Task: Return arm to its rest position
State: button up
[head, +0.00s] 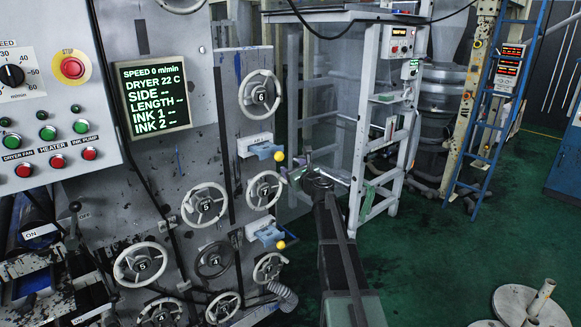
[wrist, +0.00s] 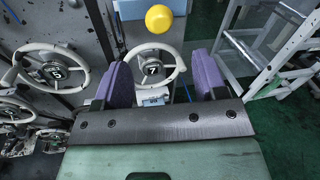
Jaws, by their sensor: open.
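My arm reaches forward from the bottom of the head view, over the green floor beside the press. My gripper (head: 299,172) is at its far end, close to a yellow-knobbed blue lever (head: 264,150). In the wrist view, the two purple fingers of my gripper (wrist: 163,80) stand wide apart with nothing held between them. A white handwheel marked 7 (wrist: 152,68) shows beyond the gap, and a yellow ball knob (wrist: 158,18) is above it. Whether the fingers touch anything cannot be told.
The press front (head: 215,95) with several handwheels stands at left, near my gripper. A grey metal frame (head: 357,120) stands just beyond and right of it. A blue ladder (head: 497,110) is farther right. Open green floor (head: 440,245) lies right of my arm.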

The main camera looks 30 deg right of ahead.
jog(key=s+a+f+n+g+y, duration=0.3)
jog(key=s+a+f+n+g, duration=0.35)
jog(key=n, duration=0.45)
jog(key=s+a+f+n+g+y, duration=0.25)
jog(key=s+a+f+n, duration=0.35)
jog(key=a+n, duration=0.45)
jog(key=s+a+f+n+g+h, duration=0.2)
jog(key=s+a+n, duration=0.4)
jog(key=s, duration=0.5)
jog(key=s+a+f+n+g+h, duration=0.2)
jog(key=s+a+n+g+h, duration=0.2)
jog(key=s, duration=0.7)
jog(key=a+n+g, duration=0.2)
jog(key=g, duration=0.1)
jog(key=shift+s+a+f, duration=0.2)
jog(key=shift+s+f, duration=0.1)
jog(key=shift+f, duration=0.05)
